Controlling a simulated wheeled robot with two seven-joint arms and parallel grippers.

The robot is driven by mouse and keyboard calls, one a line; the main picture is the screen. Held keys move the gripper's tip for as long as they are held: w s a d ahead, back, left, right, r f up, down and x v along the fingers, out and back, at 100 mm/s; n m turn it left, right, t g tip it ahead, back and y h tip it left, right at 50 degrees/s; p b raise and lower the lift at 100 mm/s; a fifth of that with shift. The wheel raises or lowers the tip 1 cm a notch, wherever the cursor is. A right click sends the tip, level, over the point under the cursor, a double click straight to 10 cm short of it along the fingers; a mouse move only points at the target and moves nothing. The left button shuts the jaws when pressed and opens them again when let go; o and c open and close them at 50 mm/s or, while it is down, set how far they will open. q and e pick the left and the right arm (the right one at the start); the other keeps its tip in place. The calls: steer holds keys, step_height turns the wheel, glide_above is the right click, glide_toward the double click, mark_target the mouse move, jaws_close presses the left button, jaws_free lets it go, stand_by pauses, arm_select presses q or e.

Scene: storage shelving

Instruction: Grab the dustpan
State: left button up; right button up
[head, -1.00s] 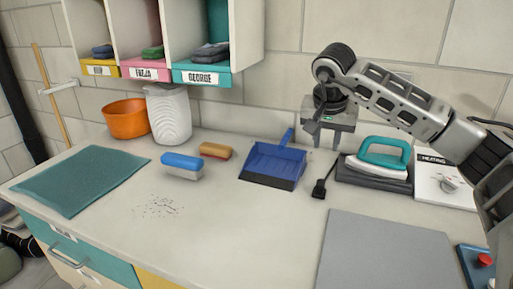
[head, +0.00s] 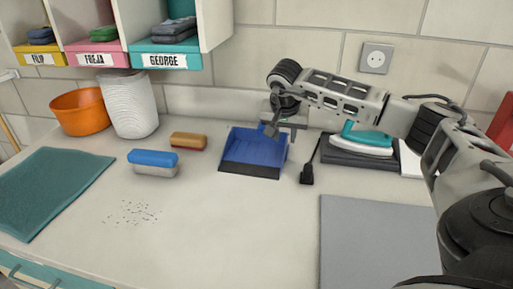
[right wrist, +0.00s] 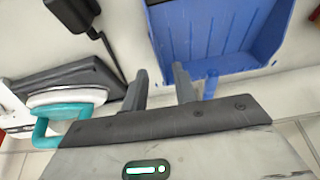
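The blue dustpan (head: 253,150) lies on the counter near the back wall, its dark front lip toward me. My right gripper (head: 273,128) hangs over the dustpan's back edge in the head view and hides its handle there. In the right wrist view, the gripper (right wrist: 161,76) has its two fingers apart with nothing between them. The dustpan (right wrist: 215,35) is ahead of the fingers, and its blue handle (right wrist: 210,84) is just right of the right finger, outside the gap. My left gripper is in neither view.
An iron (head: 362,143) on a dark base stands right of the dustpan, with a black plug (head: 307,174) between them. A blue brush (head: 153,162) and an orange-brown brush (head: 188,140) lie to the left. A grey board (head: 375,240) lies front right. Cubbies (head: 165,60) hang upper left.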

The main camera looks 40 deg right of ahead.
steer(key=x, duration=0.5)
steer(key=shift+w+d+p, duration=0.1)
steer(key=shift+d+p, duration=0.1)
steer(key=shift+p, duration=0.2)
steer(key=shift+c, duration=0.3)
jaws_close()
